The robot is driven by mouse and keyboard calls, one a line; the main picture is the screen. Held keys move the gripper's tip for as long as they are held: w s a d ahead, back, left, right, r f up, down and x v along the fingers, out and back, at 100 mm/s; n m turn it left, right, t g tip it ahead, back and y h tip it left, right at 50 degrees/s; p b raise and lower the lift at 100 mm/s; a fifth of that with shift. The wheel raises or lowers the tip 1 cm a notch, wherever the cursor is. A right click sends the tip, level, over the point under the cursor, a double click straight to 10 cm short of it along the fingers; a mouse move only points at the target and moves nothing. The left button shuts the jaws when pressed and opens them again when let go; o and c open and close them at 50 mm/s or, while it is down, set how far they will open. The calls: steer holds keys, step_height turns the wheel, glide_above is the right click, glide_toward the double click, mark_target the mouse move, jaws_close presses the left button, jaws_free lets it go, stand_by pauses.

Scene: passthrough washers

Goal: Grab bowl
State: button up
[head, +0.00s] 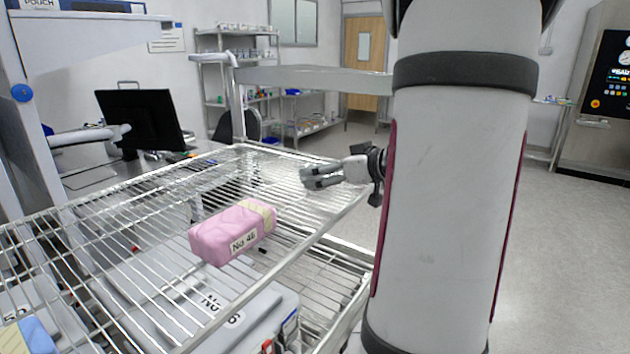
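I cannot make out a bowl clearly in the head view. My gripper (308,178) is at the right part of the wire rack's top shelf (170,213), with its fingers pointing left. The fingers are small and seen from the side, so I cannot tell whether they are open or shut. No object shows clearly between them. A pink wrapped pack (225,238) with a paper label lies on the shelf, to the left of and nearer than my gripper, apart from it.
Grey trays or boxes (185,292) sit below the top shelf. A blue wrapped item (37,335) is at the lower left. A black monitor (140,120) stands behind the rack. My arm hides much of the right side. Open floor (565,240) lies at right.

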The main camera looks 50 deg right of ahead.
steer(key=x, duration=0.3)
steer(key=shift+w+a+f+b, duration=0.1)
steer(key=shift+w+f+b, duration=0.1)
steer(key=shift+w+b, duration=0.15)
steer(key=c, duration=1.3)
steer(key=shift+r, duration=0.1)
